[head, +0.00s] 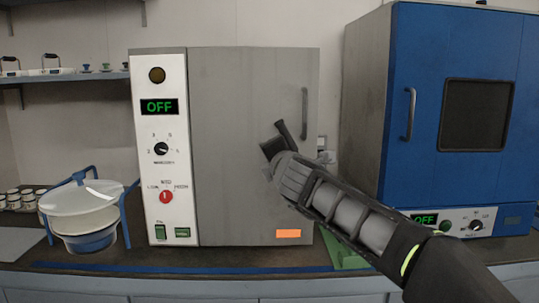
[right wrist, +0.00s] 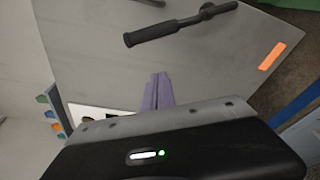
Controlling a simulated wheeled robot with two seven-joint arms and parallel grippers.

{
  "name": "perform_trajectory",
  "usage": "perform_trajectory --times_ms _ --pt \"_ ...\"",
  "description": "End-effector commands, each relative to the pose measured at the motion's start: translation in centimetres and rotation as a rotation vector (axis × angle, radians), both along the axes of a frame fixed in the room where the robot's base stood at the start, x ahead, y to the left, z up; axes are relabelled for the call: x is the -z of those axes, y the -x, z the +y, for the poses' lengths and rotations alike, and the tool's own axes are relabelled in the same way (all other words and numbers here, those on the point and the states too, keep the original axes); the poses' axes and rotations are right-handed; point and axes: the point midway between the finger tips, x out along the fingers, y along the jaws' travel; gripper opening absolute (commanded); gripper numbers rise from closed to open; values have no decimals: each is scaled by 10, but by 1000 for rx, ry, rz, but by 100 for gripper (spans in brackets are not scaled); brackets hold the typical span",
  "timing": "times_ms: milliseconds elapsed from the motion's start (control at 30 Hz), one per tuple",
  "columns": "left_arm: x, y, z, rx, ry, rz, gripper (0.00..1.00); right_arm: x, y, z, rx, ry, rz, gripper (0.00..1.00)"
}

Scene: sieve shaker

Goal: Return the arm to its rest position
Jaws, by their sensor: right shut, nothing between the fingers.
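My right arm comes in from the lower right in the head view. My right gripper (head: 276,142) is in front of the grey door of the cabinet machine (head: 225,80), left of and a little below its vertical handle (head: 304,113). In the right wrist view its two fingers (right wrist: 158,92) are together with nothing between them. The dark handle (right wrist: 165,32) is apart from the fingertips there. The door looks shut and the machine's display (head: 160,107) reads OFF. My left gripper is not in view.
A blue oven (head: 455,45) stands right of the grey machine, its display also reading OFF. A white-lidded bowl in a blue frame (head: 82,200) stands at the left. Several small tins (head: 22,199) sit behind it. A shelf (head: 70,78) hangs above.

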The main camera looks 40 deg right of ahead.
Motion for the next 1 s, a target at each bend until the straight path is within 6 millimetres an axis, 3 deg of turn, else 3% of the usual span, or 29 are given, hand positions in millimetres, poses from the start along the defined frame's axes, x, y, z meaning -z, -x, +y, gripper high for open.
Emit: perform_trajectory --times_ms 233,833,1000 --pt "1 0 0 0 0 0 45 -2 18 9 1 -1 0 0" --pt "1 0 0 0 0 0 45 -2 18 9 1 5 3 0" --pt "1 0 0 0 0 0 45 -2 18 9 -9 115 60 0"
